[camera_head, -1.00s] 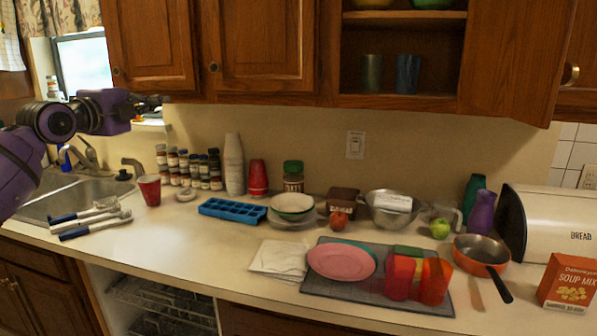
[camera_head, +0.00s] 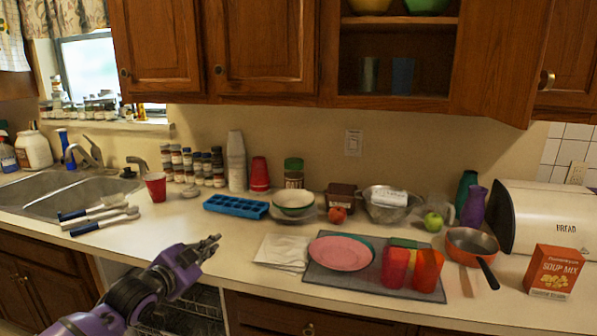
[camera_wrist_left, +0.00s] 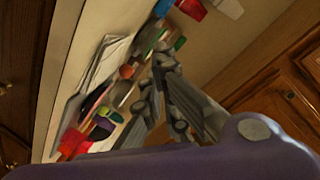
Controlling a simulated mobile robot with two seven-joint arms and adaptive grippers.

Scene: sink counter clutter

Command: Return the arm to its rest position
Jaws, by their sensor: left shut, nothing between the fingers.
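My left arm comes in at the bottom left of the head view, purple and dark grey. My right gripper is in neither view.
The sink (camera_head: 72,195) is at left. An open cabinet door (camera_head: 504,60) hangs above.

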